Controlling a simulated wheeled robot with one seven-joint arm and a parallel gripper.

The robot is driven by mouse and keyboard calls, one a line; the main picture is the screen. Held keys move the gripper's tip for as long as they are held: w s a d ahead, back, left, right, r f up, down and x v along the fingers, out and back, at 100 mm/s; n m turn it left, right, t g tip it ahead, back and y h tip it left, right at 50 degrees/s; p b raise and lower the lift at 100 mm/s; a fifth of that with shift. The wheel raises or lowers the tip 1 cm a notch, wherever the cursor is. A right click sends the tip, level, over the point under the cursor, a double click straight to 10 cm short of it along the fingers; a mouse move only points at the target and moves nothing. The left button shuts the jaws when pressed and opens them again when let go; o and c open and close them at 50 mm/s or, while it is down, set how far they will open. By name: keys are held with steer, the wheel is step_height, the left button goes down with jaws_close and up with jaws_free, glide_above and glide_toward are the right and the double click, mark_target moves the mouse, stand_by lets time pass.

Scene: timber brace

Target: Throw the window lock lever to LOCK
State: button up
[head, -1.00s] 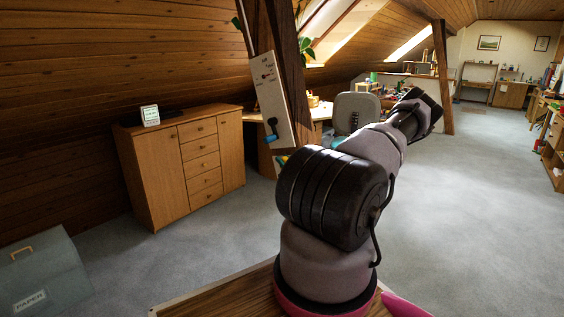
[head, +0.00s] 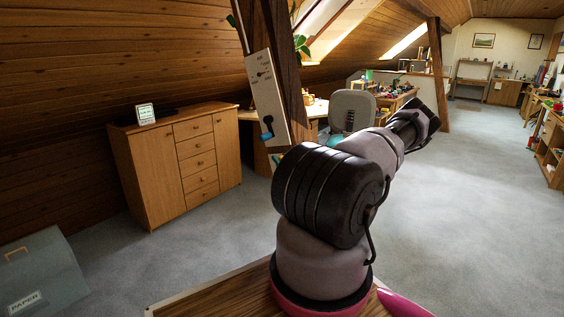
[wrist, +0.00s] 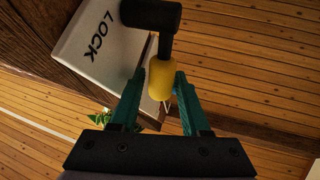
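In the wrist view a white panel bears the word LOCK (wrist: 92,42). A black lever arm (wrist: 152,14) ends in a yellow handle (wrist: 162,78) beside that panel. My gripper (wrist: 161,82) has its two teal fingers on either side of the yellow handle. Contact on both sides is not clear. In the head view a white panel (head: 265,88) is mounted on the dark timber post, with a black and blue part near its bottom. I cannot tell whether it is the LOCK panel.
A wooden cabinet (head: 160,175) with a small display (head: 145,114) on it stands left of the post. A grey box marked PAPER (head: 40,275) is at lower left. A grey chair (head: 352,110) and a desk stand behind my arm. Carpet to the right is clear.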

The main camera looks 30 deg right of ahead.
steer(key=v, duration=1)
steer(key=shift+s+f, duration=0.15)
steer(key=shift+s, duration=0.25)
